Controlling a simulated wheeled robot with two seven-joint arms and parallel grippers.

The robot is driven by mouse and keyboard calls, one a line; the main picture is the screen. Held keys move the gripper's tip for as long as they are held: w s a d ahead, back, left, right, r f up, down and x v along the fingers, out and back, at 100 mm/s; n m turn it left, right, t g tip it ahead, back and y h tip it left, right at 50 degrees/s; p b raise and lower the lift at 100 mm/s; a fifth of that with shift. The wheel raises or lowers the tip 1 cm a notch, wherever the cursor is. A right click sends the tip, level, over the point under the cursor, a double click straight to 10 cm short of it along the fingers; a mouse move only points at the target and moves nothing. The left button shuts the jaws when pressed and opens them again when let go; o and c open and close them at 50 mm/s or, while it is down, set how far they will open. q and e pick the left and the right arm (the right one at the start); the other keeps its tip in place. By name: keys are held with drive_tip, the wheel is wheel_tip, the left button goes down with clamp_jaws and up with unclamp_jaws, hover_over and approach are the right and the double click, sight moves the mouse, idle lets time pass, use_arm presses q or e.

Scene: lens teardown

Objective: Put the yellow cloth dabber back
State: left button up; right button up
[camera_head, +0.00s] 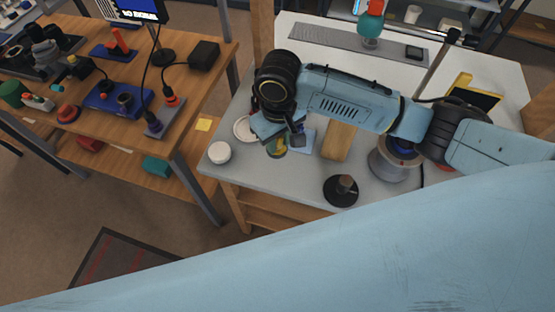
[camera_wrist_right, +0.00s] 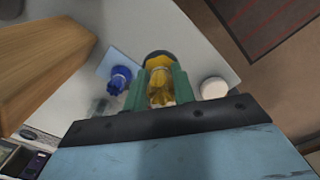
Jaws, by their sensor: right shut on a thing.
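The yellow cloth dabber (camera_wrist_right: 160,88) is between the green-tipped fingers of my right gripper (camera_wrist_right: 161,92) in the right wrist view. The gripper is shut on it. A dark green round holder or dish (camera_wrist_right: 157,56) shows just beyond the dabber; I cannot tell whether the dabber touches it. In the head view, my right gripper (camera_head: 284,138) is low over the left part of the white table, and a bit of yellow and green shows below it. A blue dabber-like thing (camera_wrist_right: 120,76) stands on a light blue square beside the gripper. My left gripper is out of view.
A white round jar (camera_head: 219,152) stands near the table's left corner, with a white dish (camera_head: 243,129) behind it. A wooden block (camera_head: 338,142), a black round base with a peg (camera_head: 341,190) and a metal pot (camera_head: 395,163) stand to the right.

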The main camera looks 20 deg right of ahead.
sight(279, 153)
wheel_tip(279, 153, down, 4)
drive_tip(key=shift+w+r+b, duration=0.1)
drive_tip(key=shift+r+b, duration=0.05)
drive_tip(key=shift+b, duration=0.15)
drive_tip(key=shift+f, duration=1)
wheel_tip(279, 153, down, 2)
drive_tip(key=shift+f+b, duration=0.2)
drive_tip(key=shift+b, duration=0.25)
drive_tip(key=shift+f, duration=0.15)
drive_tip(key=o, duration=1)
drive_tip(key=shift+f, duration=0.1)
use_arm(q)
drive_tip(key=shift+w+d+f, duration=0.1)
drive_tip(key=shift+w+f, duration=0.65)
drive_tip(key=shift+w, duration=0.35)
use_arm(e)
drive_tip(key=shift+o, duration=0.2)
